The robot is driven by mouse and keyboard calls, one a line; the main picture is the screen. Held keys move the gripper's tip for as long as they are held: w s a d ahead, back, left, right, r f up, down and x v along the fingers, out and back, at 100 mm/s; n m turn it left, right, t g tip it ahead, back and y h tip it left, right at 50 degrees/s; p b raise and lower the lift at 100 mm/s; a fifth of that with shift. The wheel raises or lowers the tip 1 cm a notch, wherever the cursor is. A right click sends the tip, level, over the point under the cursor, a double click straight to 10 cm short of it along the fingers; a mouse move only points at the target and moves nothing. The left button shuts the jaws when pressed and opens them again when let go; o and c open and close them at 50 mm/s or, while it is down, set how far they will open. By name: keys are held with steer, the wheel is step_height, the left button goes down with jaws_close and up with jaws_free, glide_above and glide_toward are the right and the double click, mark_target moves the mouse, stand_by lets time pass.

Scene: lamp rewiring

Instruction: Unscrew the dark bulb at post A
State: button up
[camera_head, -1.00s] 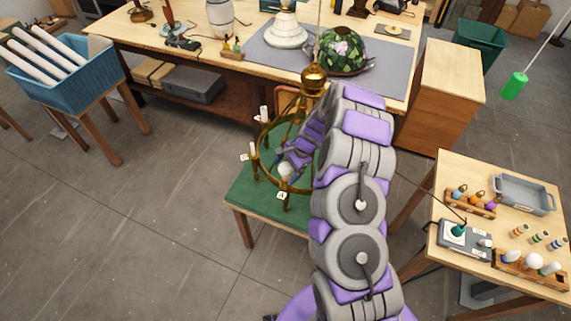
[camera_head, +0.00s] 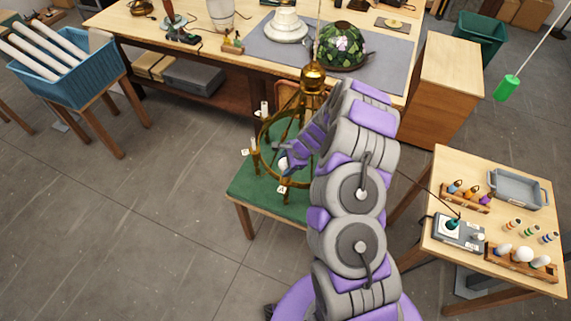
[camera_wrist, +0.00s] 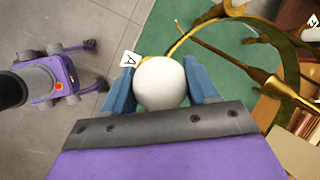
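The bulb at post A (camera_wrist: 160,83) is a round whitish globe in the wrist view, beside the white tag A (camera_wrist: 130,60). My gripper (camera_wrist: 161,80) has its two blue fingers on either side of the bulb, with no clear gap, so it looks shut on it. In the head view the bulb (camera_head: 284,163) shows as a small white spot at the front of the brass chandelier (camera_head: 264,140), and my wrist hides part of it. The bulb's base and socket are hidden in the wrist view. The chandelier's ring stands over a green-topped table (camera_head: 240,187).
A side table (camera_head: 435,260) at right holds a grey tray (camera_head: 518,188), bulb racks and a tester box (camera_head: 458,232). A long workbench (camera_head: 130,32) runs behind. A green pull handle (camera_head: 507,88) hangs at upper right. Floor at left is clear.

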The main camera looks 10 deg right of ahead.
steer(key=c, duration=0.4)
steer(key=shift+w+d+n+b, duration=0.1)
steer(key=shift+w+n+b, duration=0.05)
steer(key=shift+n+b, duration=0.35)
steer(key=n+g+b, duration=0.1)
steer(key=n, duration=0.1)
steer(key=n+b, duration=0.1)
steer(key=b, duration=0.1)
steer(key=shift+f+n+g+y, duration=0.15)
steer(key=shift+n+g+y, duration=0.15)
steer(key=shift+n+g, duration=0.1)
steer(key=shift+n+g+b, duration=0.6)
steer(key=shift+n+b, duration=0.35)
steer(key=shift+n, duration=0.15)
steer(key=shift+r+n, duration=0.25)
steer(key=shift+n, duration=0.25)
